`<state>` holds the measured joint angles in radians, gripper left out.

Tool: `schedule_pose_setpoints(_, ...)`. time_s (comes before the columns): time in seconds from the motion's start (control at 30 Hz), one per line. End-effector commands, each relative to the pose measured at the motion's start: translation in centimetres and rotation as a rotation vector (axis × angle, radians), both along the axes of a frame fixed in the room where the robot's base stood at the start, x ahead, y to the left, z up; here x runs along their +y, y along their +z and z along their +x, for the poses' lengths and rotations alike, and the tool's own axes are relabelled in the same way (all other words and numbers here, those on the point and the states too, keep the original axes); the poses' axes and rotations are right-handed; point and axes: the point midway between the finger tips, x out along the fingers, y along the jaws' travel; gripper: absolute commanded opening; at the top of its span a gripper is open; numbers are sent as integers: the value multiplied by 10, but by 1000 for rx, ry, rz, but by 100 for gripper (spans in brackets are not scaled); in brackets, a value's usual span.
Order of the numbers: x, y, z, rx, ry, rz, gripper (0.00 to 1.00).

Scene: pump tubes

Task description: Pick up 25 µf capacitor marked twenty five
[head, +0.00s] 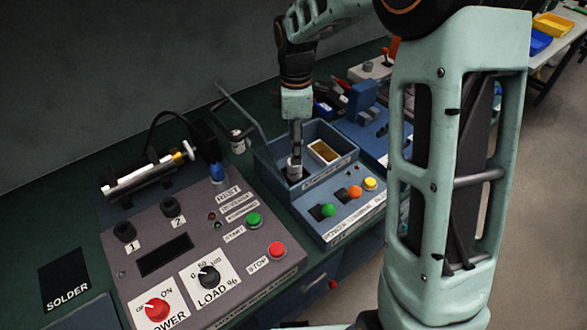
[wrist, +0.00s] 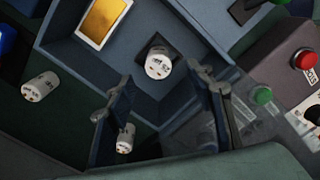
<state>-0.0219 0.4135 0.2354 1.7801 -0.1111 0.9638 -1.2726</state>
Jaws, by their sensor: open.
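A white cylindrical capacitor (wrist: 157,66) with dark lettering that seems to read 25 stands inside the blue-grey bin on a dark square. In the head view the white capacitor (head: 294,168) shows at the lower end of my gripper (head: 296,153), which reaches down into the bin. In the wrist view my gripper (wrist: 163,92) is open, its fingers to either side and nearer the camera than this capacitor. I cannot tell whether they touch it. Two other white capacitors show, one at the left (wrist: 40,87) and one by the left finger (wrist: 126,138); their markings are unclear.
The bin (head: 264,158) has walls around the capacitor, and a tray with a yellowish panel (head: 324,152) sits beside it. A button panel (head: 340,207) stands in front. The grey control console (head: 197,235) is to the left, with a tube fixture (head: 140,180) behind.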

Motion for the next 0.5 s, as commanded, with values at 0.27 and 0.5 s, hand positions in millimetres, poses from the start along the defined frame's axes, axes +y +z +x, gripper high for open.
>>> schedule_pose_setpoints(0.27, 0, -26, 1, 0, 1, -2, 49)
schedule_pose_setpoints(0.5, 1, -61, 2, 0, -1, -3, 49)
